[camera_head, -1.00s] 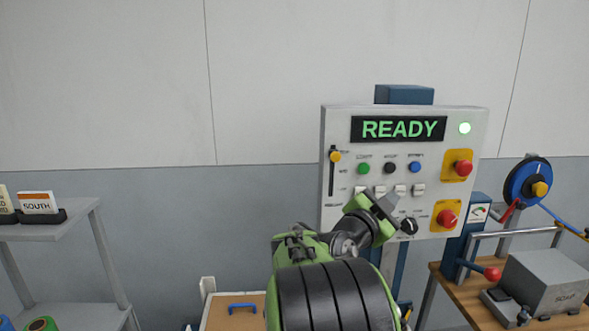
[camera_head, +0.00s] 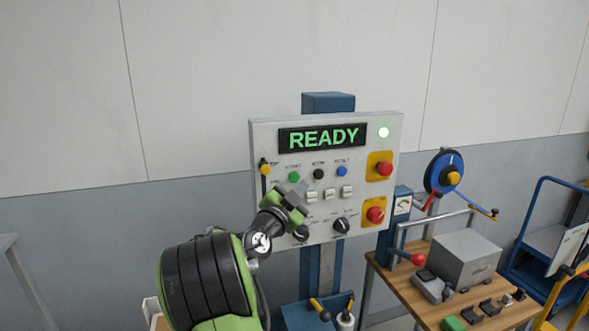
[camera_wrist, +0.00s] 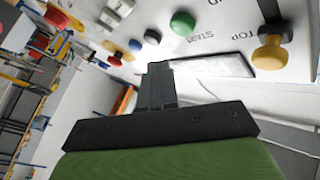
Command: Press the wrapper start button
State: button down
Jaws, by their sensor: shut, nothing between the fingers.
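The grey-white control panel (camera_head: 375,150) shows a green READY display (camera_head: 323,138). The green start button (camera_head: 294,177) is on the panel's upper left, in a row with a black button (camera_head: 319,174) and a blue button (camera_head: 341,171). In the wrist view the green button (camera_wrist: 183,23) has the word START beside it. My gripper (camera_head: 302,188) is shut and empty, in front of the panel just below the green button. In the wrist view its closed fingertips (camera_wrist: 158,68) are apart from the button in the picture; the exact gap to the panel is unclear.
A yellow-knobbed slider (camera_head: 264,169) is left of the green button. White switches (camera_head: 329,195), black rotary knobs (camera_head: 341,226) and red stop buttons (camera_head: 384,168) share the panel. A wooden bench (camera_head: 405,294) with a grey box (camera_head: 465,259) stands at right.

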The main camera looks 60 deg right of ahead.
aim_at(294, 177)
jog(key=shift+w+d, duration=0.95)
jog(key=shift+b, duration=0.3)
dwell(1.1)
jog(key=shift+w+d, duration=0.25)
jog(key=shift+d, duration=0.05)
jog(key=shift+w+d, duration=0.3)
jog(key=shift+w, duration=0.05)
dwell(0.7)
jog(key=shift+b, duration=0.35)
jog(key=shift+s+a+b, duration=0.65)
jog(key=shift+b, duration=0.35)
